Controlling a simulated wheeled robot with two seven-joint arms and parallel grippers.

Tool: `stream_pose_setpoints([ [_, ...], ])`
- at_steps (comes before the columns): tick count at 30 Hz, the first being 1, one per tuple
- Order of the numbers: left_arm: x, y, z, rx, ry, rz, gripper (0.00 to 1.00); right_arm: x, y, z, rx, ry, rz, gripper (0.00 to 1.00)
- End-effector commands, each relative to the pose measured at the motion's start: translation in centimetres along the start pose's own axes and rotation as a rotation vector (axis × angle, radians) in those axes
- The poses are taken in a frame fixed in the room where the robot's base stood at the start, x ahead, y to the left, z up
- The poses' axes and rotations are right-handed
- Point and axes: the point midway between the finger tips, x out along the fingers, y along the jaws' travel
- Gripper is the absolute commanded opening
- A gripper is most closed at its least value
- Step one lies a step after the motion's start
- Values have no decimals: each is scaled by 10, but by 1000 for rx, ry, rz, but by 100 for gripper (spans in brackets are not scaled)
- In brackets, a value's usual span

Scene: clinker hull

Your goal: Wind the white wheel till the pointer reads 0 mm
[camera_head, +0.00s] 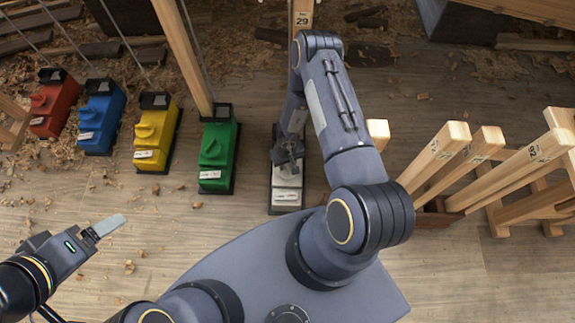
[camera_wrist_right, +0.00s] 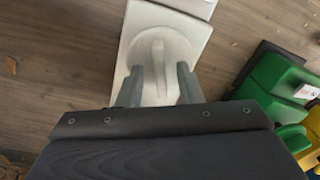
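The white jack (camera_head: 287,197) stands on the floor at the centre, at the end of the row of coloured jacks. Its white wheel (camera_wrist_right: 160,50) shows in the right wrist view as a pale face with a raised grip bar. My right gripper (camera_wrist_right: 157,84) is open over it, one finger on each side of the bar's near end; I cannot tell whether they touch. In the head view my right gripper (camera_head: 288,158) covers the wheel. My left gripper (camera_head: 106,227) is over bare floor at left, its finger gap not visible. The pointer and its reading cannot be made out.
Green (camera_head: 217,155), yellow (camera_head: 157,135), blue (camera_head: 100,117) and red (camera_head: 54,105) jacks stand to the left. A post marked 29 (camera_head: 301,16) is behind. Wooden props (camera_head: 440,155) lean at right.

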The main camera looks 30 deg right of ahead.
Motion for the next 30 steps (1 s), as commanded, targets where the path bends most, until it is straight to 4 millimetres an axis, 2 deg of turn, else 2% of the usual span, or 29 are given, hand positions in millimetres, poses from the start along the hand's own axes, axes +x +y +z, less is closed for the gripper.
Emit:
stream_pose_setpoints([
  [10,1,-1,1,0,0,0,80,5,0,0,0,1,-1,31],
  [15,1,-1,1,0,0,0,80,4,0,0,0,1,-1,9],
  [18,1,-1,1,0,0,0,80,4,0,0,0,1,-1,0],
  [30,0,0,0,0,0,0,80,4,0,0,53,0,0,0],
])
